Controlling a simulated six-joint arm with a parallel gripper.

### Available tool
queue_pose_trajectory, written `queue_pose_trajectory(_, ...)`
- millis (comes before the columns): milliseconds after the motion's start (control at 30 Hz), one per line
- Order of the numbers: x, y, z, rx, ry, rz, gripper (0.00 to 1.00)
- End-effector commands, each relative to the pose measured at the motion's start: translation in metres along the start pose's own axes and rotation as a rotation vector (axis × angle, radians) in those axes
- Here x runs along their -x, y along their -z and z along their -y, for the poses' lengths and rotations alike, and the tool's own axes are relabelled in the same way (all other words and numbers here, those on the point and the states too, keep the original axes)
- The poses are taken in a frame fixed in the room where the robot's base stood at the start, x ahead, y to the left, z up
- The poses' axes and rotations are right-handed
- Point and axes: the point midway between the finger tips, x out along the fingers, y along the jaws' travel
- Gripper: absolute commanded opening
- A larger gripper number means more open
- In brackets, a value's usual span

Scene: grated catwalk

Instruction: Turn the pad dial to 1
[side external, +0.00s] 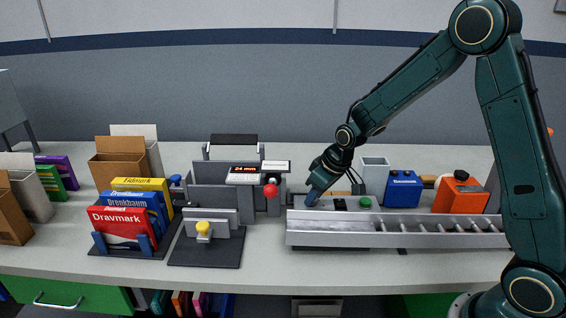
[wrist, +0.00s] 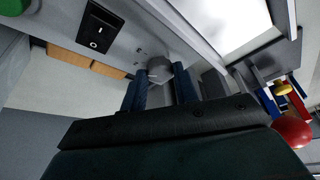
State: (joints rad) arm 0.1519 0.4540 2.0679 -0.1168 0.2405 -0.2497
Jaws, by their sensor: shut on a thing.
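The pad dial (wrist: 160,72) is a small grey round knob on a light grey panel. In the wrist view it sits between the tips of my two dark blue fingers, and my gripper (wrist: 163,78) is shut on it. Small dark marks lie beside the knob, too small to read, so I cannot tell its setting. In the side view my gripper (side external: 312,198) points down at the left end of the long metal conveyor (side external: 390,232) and hides the dial.
A black rocker switch (wrist: 97,28) and a green button (side external: 364,202) sit beside the dial on the panel. A red ball knob (side external: 270,190) stands left of my gripper. Blue (side external: 403,188) and orange (side external: 461,193) boxes stand behind the conveyor. Cartons fill the left side.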

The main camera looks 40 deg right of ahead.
Motion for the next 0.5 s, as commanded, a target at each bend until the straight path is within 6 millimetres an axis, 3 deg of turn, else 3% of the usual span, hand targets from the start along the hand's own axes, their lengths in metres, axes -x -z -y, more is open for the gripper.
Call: queue_pose_trajectory(500,-0.0006,0.0014,-0.0061,0.451,0.188,0.000,0.07)
